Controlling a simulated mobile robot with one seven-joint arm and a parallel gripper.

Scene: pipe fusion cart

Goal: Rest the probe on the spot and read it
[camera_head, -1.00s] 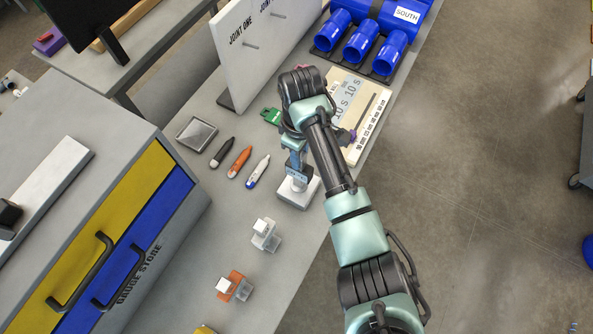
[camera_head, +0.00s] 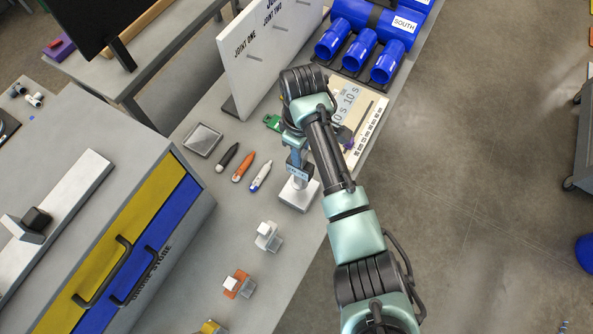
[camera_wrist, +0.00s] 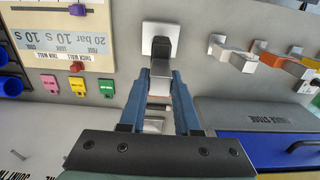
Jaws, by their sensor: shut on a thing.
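My gripper (camera_head: 297,170) points down over the grey bench, just above a pale square block (camera_head: 298,197). In the wrist view, its two blue fingers (camera_wrist: 161,74) are closed at the tips on a dark upright piece, which I take to be the probe (camera_wrist: 162,45). That piece stands at the pale block, which shows behind it (camera_wrist: 150,30). I cannot tell whether it is seated in the block or only touches it. No reading is legible. The spot cannot be made out in these views.
Black, orange and white pens (camera_head: 243,167) and a grey tray (camera_head: 202,139) lie left of my gripper. A settings board (camera_head: 366,125), blue pipes (camera_head: 387,62) and a white joint panel (camera_head: 262,55) stand beyond. The drawer cabinet (camera_head: 150,230) is left.

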